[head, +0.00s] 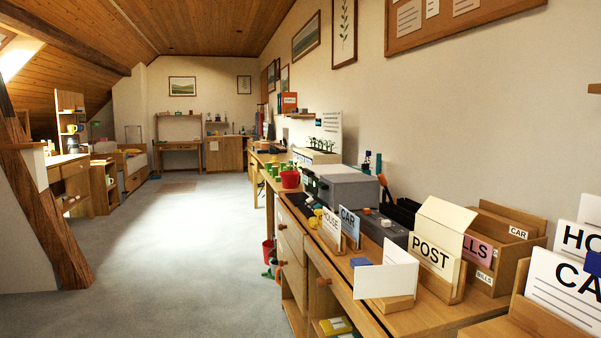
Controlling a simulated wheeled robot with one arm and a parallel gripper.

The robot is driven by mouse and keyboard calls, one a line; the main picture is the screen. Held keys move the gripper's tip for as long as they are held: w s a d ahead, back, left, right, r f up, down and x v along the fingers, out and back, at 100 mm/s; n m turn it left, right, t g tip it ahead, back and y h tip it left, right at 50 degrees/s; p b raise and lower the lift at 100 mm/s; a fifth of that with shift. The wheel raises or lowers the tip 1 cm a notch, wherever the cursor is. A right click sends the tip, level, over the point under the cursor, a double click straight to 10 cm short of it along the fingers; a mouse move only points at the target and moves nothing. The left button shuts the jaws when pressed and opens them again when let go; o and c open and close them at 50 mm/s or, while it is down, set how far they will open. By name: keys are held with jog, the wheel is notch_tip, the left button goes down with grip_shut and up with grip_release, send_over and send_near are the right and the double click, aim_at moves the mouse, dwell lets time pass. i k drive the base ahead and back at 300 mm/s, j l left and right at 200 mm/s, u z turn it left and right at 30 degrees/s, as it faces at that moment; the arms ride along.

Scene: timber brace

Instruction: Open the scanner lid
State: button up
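A boxy grey machine (346,192) with a lighter flat top stands on the long desk along the right wall. It looks like the scanner, and its top lies flat, but at this distance I cannot be sure. A low dark grey object (396,235) lies nearer on the same desk, partly hidden behind the card holders. My gripper is not in view.
The near desk (428,318) is crowded with upright cards, including a POST card (433,254) and a HOUSE card (330,228), and wooden boxes. A red pot (290,180) stands farther along. The grey carpet (180,265) left of the desk is open.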

aim_at(318, 170)
jog(key=i+j, duration=0.75)
jog(key=i+j+z, duration=0.1)
jog(key=i+j, duration=0.6)
jog(key=j, duration=0.1)
